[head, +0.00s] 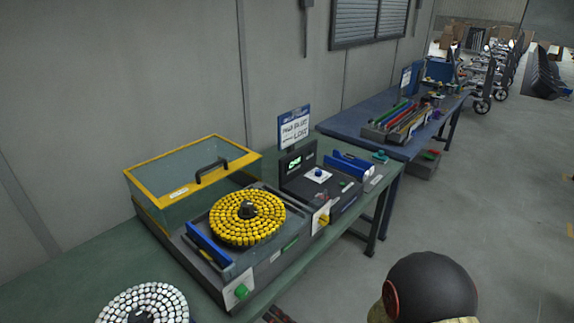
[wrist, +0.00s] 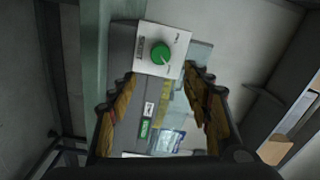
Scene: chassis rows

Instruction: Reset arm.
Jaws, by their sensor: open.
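My arm shows in the head view as a dark rounded link at the lower right, beside the green-topped bench (head: 60,290); its fingertips are not visible there. In the wrist view my gripper (wrist: 160,95) is open and empty, its two worn yellow-brown fingers well apart. Beyond the fingertips is a white panel with a green knob (wrist: 160,53). The green knob also shows in the head view (head: 241,291), on the front of the grey machine. A gap shows between my gripper and the panel; its exact size I cannot tell.
The machine carries a round tray of yellow pieces (head: 247,218) and a yellow-framed clear lid (head: 190,170). A tray of white pieces (head: 145,305) is at the lower left. A control box (head: 318,178) stands to the right. A blue table (head: 350,125) is behind.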

